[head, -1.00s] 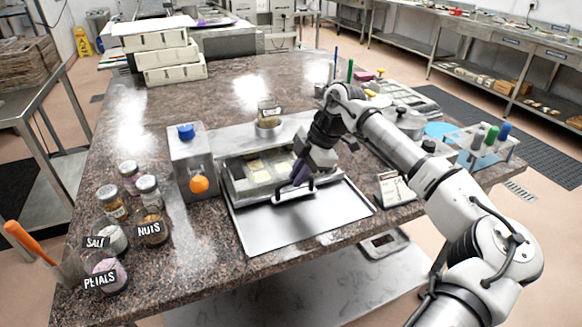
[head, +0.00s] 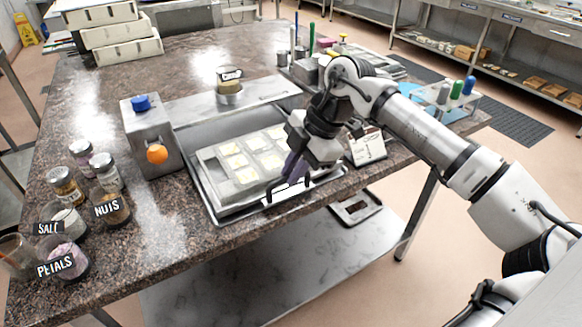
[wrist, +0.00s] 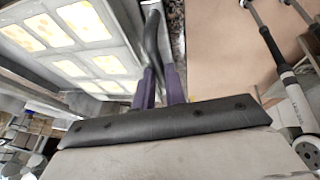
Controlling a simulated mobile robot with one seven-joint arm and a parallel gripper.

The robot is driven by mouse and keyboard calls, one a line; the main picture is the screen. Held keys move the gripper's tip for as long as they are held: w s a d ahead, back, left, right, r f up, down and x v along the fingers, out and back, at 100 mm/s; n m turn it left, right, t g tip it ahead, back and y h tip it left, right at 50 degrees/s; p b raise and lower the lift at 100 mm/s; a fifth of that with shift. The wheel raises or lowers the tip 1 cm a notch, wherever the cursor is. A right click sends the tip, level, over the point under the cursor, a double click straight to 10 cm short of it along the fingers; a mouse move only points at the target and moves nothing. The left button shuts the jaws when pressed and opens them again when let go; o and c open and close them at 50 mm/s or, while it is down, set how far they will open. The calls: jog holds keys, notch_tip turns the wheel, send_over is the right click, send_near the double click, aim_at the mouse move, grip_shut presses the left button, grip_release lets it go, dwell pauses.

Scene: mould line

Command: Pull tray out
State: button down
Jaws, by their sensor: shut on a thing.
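The tray (head: 232,208) is a pale metal mould tray with several square cavities holding cream-yellow filling. It lies on a flat metal runner plate (head: 196,180) at the front of the counter, in front of the machine's low metal housing (head: 190,115). A dark bar handle (head: 283,190) is on the tray's front edge. My gripper (head: 292,172) is at that front edge, its purple fingers shut on the handle. In the wrist view the fingers (wrist: 160,88) close around the dark handle (wrist: 152,45), and the tray's cavities (wrist: 75,20) show at upper left.
A metal box with a blue cap and orange knob (head: 152,140) stands just left of the tray. Labelled jars (head: 90,205) crowd the counter's left front. A small sign (head: 367,147) stands right of my gripper.

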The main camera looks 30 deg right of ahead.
jog(key=shift+s, duration=0.15)
jog(key=c, duration=1.5)
grip_release()
jog(key=shift+s, duration=0.15)
jog(key=shift+o, duration=0.2)
jog(key=b+v, duration=0.1)
jog(key=v, duration=1.3)
jog(key=shift+b, duration=0.35)
jog(key=shift+f, duration=0.1)
